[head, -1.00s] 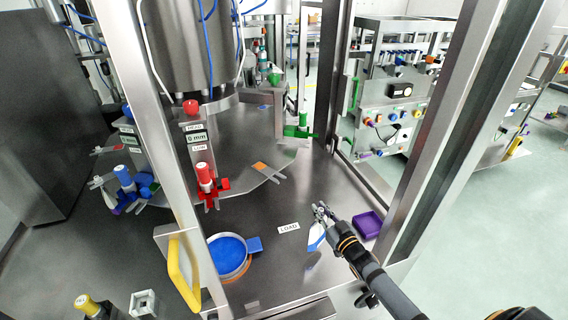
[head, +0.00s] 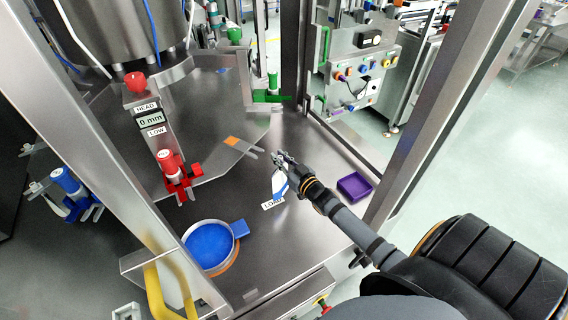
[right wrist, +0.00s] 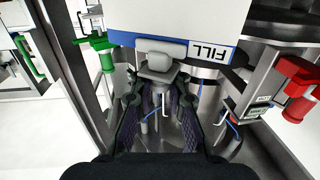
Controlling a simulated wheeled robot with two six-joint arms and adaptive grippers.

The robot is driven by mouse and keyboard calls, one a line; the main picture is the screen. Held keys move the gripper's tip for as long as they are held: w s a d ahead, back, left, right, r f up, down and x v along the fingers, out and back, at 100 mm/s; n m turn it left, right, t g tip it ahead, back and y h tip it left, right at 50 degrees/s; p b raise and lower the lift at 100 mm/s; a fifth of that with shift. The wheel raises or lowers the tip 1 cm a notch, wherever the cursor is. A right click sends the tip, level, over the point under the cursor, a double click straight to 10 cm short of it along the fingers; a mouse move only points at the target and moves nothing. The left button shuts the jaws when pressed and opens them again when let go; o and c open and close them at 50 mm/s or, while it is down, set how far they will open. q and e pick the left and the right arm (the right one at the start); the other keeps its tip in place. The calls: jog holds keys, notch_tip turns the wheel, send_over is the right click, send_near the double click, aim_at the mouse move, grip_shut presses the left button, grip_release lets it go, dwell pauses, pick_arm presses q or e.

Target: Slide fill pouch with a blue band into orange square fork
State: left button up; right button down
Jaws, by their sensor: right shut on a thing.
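The fill pouch (head: 279,183) is white with a blue band and hangs below my right gripper (head: 279,157) in the head view. In the right wrist view the pouch (right wrist: 170,17) shows its FILL label, and my right gripper (right wrist: 162,75) is shut on its grey top fitting. The orange square fork (head: 233,142) is on the edge of the grey rotating plate, its tines pointing right toward the gripper. The pouch is just right of the tines and looks apart from them. My left gripper is not in view.
A red-capped fork station (head: 173,175) stands left of the orange fork, and a green clamp (head: 272,95) is behind it. A blue round dish (head: 210,247) and a purple tray (head: 355,186) sit on the deck. Steel frame posts (head: 425,120) border the opening.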

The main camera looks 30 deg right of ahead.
jog(key=shift+w+r+p, duration=0.4)
jog(key=shift+w+p, duration=0.05)
jog(key=shift+p, duration=0.6)
jog(key=w+p, duration=0.1)
jog(key=w+a+p, duration=0.2)
jog(key=shift+w+a+f, duration=0.15)
jog(key=shift+w+f, duration=0.1)
jog(key=shift+f, duration=0.1)
jog(key=shift+p, duration=0.55)
jog(key=w+a+b, duration=0.1)
jog(key=w+a, duration=0.2)
jog(key=w, duration=0.3)
jog(key=shift+b, duration=0.4)
dwell(2.9)
jog(key=c, duration=1.2)
grip_release()
jog(key=shift+s, duration=0.1)
